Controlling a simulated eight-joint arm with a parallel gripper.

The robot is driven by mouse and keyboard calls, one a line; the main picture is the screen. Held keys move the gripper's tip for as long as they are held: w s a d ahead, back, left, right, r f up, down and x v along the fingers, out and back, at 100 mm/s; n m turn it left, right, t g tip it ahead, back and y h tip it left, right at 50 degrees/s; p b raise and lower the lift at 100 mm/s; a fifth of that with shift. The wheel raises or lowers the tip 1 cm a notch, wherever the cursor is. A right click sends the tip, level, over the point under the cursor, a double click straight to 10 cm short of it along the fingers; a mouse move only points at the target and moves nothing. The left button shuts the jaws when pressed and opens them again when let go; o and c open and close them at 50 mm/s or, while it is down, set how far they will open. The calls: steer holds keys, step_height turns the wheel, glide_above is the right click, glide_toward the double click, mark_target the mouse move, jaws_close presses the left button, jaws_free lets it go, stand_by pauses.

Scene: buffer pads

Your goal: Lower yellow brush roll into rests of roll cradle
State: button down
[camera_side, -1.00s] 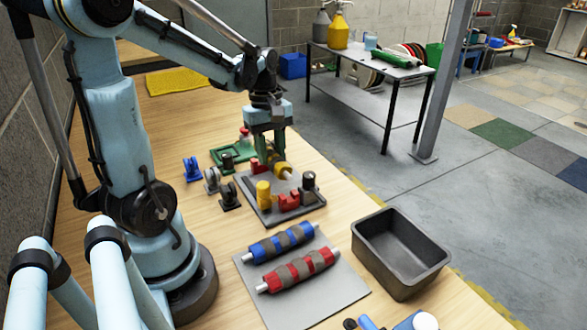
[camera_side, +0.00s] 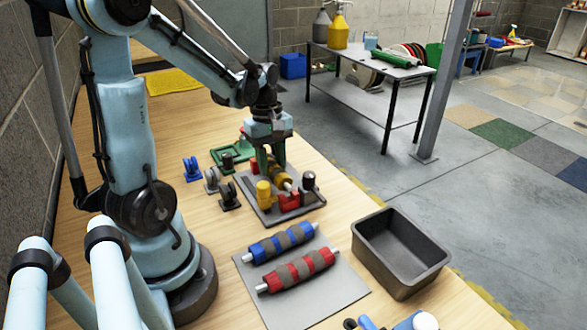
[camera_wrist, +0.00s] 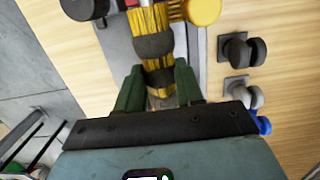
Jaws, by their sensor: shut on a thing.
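My gripper (camera_side: 270,163) is shut on the yellow brush roll (camera_side: 279,180), with one finger on each side. In the wrist view the roll (camera_wrist: 158,45), yellow bristle with dark bands, runs away from me between the green fingers (camera_wrist: 158,82). The roll cradle is a grey plate (camera_side: 262,215) with red rests (camera_side: 289,200). The roll's near end is close to the front red rest; I cannot tell if it touches. My gripper hides the far end in the side view. A yellow-capped post (camera_side: 263,190) and a dark-capped post (camera_side: 308,181) stand on the plate.
Blue (camera_side: 282,243) and red (camera_side: 291,272) rolls lie on a grey mat nearer the camera, beside a dark bin (camera_side: 400,252). Small caster wheels (camera_side: 228,197) stand left of the cradle. A green frame (camera_side: 232,158) lies behind.

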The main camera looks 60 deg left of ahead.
mark_target(269, 160)
steer(key=shift+f, duration=1.1)
stand_by(0.6)
steer(key=c, duration=0.6)
jaws_free()
steer(key=shift+c, duration=0.2)
steer(key=r, duration=0.3)
steer(key=a+r, duration=0.1)
steer(key=r, duration=0.7)
steer(key=shift+a+r, duration=0.15)
steer(key=w+d+f+m+t+y, duration=0.1)
steer(key=d+m+t, duration=0.6)
steer(key=d+m, duration=1)
steer(key=shift+w+f+m, duration=0.15)
steer(key=shift+w+m, duration=0.1)
steer(key=shift+m, duration=0.25)
